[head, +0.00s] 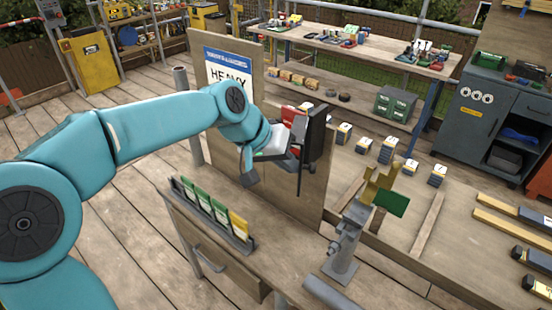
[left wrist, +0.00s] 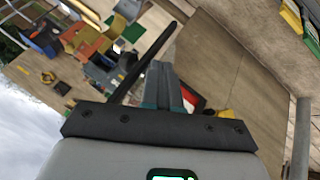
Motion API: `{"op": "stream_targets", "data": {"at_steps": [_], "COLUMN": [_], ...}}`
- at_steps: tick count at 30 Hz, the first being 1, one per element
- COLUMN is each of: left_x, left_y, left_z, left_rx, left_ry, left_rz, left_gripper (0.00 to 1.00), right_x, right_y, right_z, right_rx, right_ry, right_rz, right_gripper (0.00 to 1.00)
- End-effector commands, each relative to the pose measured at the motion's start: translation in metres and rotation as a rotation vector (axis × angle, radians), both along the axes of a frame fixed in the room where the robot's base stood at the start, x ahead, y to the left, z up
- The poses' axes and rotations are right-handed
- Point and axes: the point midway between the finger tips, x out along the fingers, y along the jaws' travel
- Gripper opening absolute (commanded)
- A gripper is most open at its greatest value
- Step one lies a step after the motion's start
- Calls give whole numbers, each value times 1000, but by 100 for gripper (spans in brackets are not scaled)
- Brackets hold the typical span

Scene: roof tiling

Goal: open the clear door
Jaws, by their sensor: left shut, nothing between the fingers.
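A small dark-framed case (head: 314,134) is fixed on the wooden board, with something red (head: 296,113) at its upper left. Its dark frame stands nearly edge-on, so I cannot make out the clear pane or how far the door is open. My left gripper (head: 294,152) is shut and empty, right beside the case's left side. I cannot tell whether it touches. In the left wrist view, the closed fingers (left wrist: 163,72) point up beside a dark slanting bar (left wrist: 138,66), with a red and white patch behind them. My right gripper is not in view.
A rack of green and yellow packets (head: 213,215) stands on the bench below my left arm. A grey stand (head: 345,245) and a gold bracket with a green plate (head: 390,203) are to the right. A white "HEAVY" sign (head: 228,70) is on the board behind.

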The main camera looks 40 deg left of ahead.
Motion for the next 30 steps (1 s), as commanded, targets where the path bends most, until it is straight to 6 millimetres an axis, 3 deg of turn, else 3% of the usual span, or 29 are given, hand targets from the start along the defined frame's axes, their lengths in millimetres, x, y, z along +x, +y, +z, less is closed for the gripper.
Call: {"op": "stream_targets", "data": {"at_steps": [12,30], "left_x": [5,6], "left_y": [-19,-22], "left_z": [0,0], "left_rx": [1,0], "left_ry": [0,0], "left_rz": [-3,-2], "left_gripper": [0,0], "right_x": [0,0], "right_y": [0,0], "right_z": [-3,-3], "right_rx": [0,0], "right_ry": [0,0], "right_rz": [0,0], "right_gripper": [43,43]}}
